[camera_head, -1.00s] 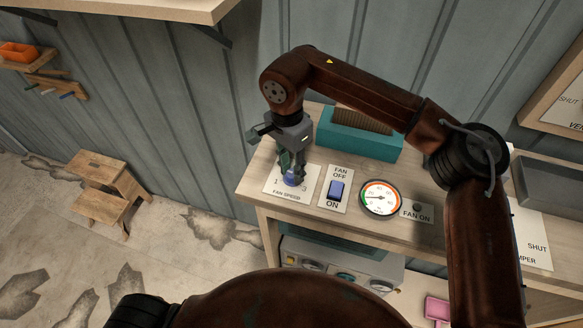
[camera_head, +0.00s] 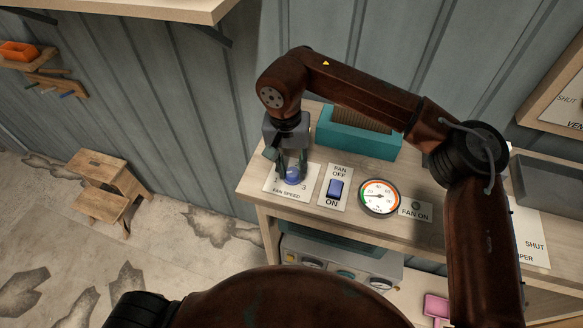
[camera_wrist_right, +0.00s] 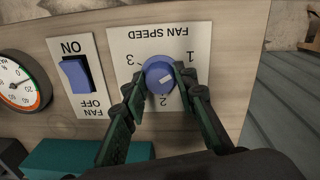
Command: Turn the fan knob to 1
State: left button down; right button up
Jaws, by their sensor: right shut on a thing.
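The fan knob (camera_head: 292,176) is a round blue dial on the white fan speed plate (camera_head: 272,189). In the right wrist view the knob (camera_wrist_right: 157,76) has a pale mark that points toward the right side, between the 1 and the 2. The 1, 2 and 3 on the plate (camera_wrist_right: 140,42) are readable there, upside down. My right gripper (camera_head: 290,172) points down over the plate, and its two fingers (camera_wrist_right: 156,90) are shut on the knob, one on each side. My left gripper is not in view.
Beside the plate are a blue fan switch (camera_head: 336,189), a round gauge (camera_head: 379,197) and a fan-on lamp (camera_head: 416,206). A teal box (camera_head: 358,142) stands behind on the wooden bench (camera_head: 420,236). A wooden step stool (camera_head: 105,185) stands on the floor at left.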

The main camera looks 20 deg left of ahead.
aim_at(288, 171)
jog(key=shift+w+r, duration=0.15)
jog(key=shift+r, duration=0.05)
dwell(0.3)
jog(key=o, duration=1.2)
jog(key=shift+f, duration=0.15)
jog(key=shift+c, duration=0.2)
notch_tip(288, 171, up, 12)
jog(key=shift+a, duration=0.4)
